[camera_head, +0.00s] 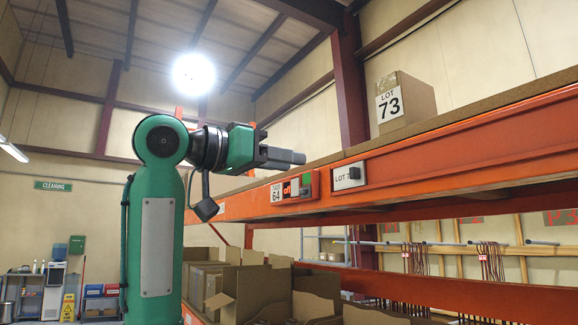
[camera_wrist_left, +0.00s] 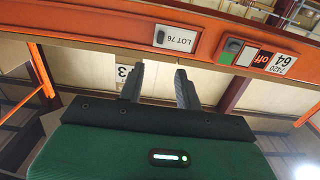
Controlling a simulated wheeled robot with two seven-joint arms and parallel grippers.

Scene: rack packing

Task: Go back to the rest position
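My left gripper (camera_head: 290,157) is raised in front of the orange rack beam (camera_head: 440,163), at about the height of the upper shelf, and points right. In the left wrist view its two dark fingers (camera_wrist_left: 160,88) stand apart with nothing between them. The left arm is bent, with its green upper part upright at the left. The gripper looks clear of the beam, though the exact gap is hard to judge. My right gripper is not in view.
A cardboard box marked LOT 73 (camera_head: 405,102) stands on the upper shelf. The beam carries a red and green switch panel (camera_head: 295,188) and a LOT label (camera_head: 348,176). Open cardboard boxes (camera_head: 255,290) fill the lower level. Cleaning gear stands far left.

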